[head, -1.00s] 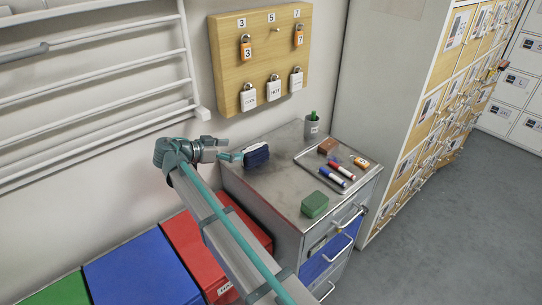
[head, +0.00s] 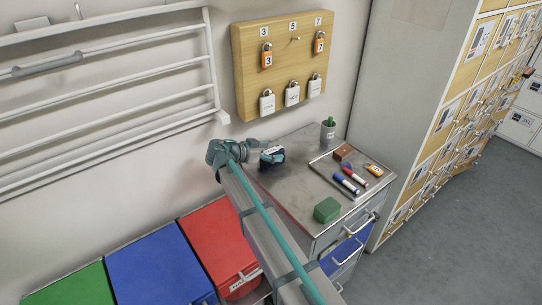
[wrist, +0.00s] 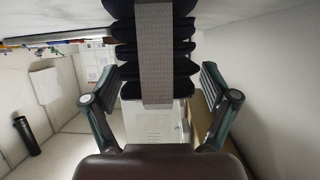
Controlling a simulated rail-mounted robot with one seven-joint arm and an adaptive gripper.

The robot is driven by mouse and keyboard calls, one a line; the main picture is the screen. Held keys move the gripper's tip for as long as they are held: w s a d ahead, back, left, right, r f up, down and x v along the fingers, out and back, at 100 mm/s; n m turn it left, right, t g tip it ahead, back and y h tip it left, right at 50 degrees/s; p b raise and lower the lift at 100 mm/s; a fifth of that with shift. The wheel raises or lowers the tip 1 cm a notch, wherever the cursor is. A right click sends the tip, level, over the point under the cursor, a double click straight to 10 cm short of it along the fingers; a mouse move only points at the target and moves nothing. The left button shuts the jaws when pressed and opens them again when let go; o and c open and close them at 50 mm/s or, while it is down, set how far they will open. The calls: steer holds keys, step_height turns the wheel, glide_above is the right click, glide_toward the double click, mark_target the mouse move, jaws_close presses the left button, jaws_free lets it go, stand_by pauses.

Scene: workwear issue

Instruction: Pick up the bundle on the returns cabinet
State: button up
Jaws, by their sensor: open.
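The bundle (head: 272,158) is dark navy with a pale band and rests at the back left of the metal cabinet top (head: 290,190). In the wrist view the bundle (wrist: 185,50) shows as stacked dark folds, with a grey band (wrist: 155,55) running down its middle. My gripper (head: 262,156) is at the bundle's left side in the head view. Its two fingers are spread, one on each side of the bundle's near end in the wrist view, with gaps visible between fingers and folds. Part of the bundle is hidden by the gripper in the head view.
A tray (head: 322,172) with markers, a brown block and an orange padlock is on the right of the top. A padlock board (head: 245,60) hangs behind; lidded bins (head: 215,240) stand left.

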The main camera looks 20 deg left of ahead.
steer(key=c, duration=1.4)
steer(key=shift+o, duration=0.2)
steer(key=shift+r, duration=0.1)
